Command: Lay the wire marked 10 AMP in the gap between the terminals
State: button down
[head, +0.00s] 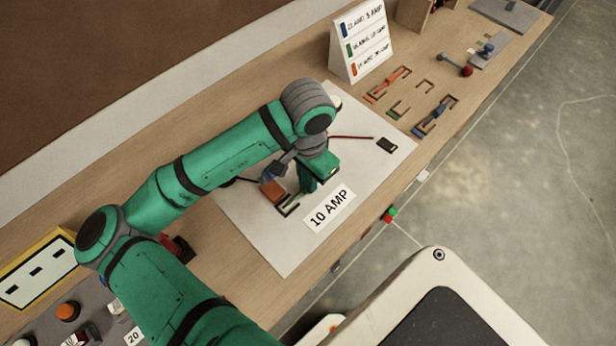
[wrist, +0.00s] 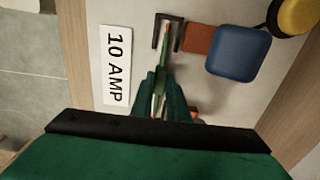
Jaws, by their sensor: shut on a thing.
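The white label reading 10 AMP (head: 330,208) lies on a white sheet (head: 285,255); it also shows in the wrist view (wrist: 115,65). Beside it is a small dark bracket (head: 291,208), an open-sided frame in the wrist view (wrist: 156,36). My gripper (head: 308,186) is low over the sheet by this bracket. In the wrist view, my gripper (wrist: 162,82) is shut on a slim green wire (wrist: 160,80). The wire reaches toward the bracket, with a reddish tip there. Whether it touches the bracket cannot be told. The head view hides it behind my gripper.
An orange block (head: 273,192) and a blue block (wrist: 238,50) stand close beside the bracket. A red lead (head: 350,137) runs toward a black piece (head: 387,145). A marked sign (head: 362,42) and holders with orange (head: 388,84) and blue (head: 434,117) pieces stand farther along the bench.

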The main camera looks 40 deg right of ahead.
jog(key=shift+f, duration=0.1)
dwell(0.3)
jog(key=c, duration=1.6)
grip_release()
jog(key=shift+c, duration=0.2)
notch_tip(320, 180, up, 11)
jog(key=shift+s+f, duration=0.1)
jog(key=shift+f, duration=0.05)
